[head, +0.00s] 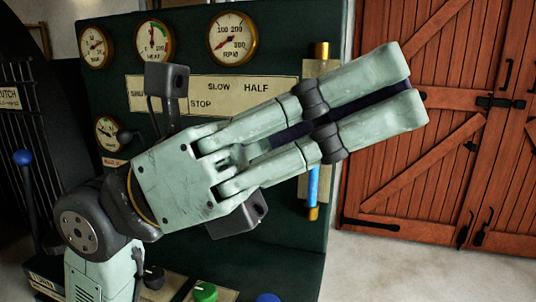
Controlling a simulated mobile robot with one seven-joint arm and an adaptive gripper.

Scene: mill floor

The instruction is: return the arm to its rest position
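My gripper (408,87) is raised across the middle of the head view and points up and to the right. Its two pale green fingers lie side by side, with only a thin dark strip of pads between them. It looks shut, and no object shows between the fingertips. My arm's dark wrist joint is at the lower left. The gripper is in front of a dark green control panel (290,265) and covers part of its label plate. Its tips overlap the wooden doors in the picture; the distance to them cannot be told.
The panel carries several round gauges, such as the RPM gauge (231,38), and a sight tube with blue liquid (312,186). A blue-knobbed lever (23,158) stands at left. A green knob (205,292) is below. Red-brown doors (400,185) and open floor (400,275) are at right.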

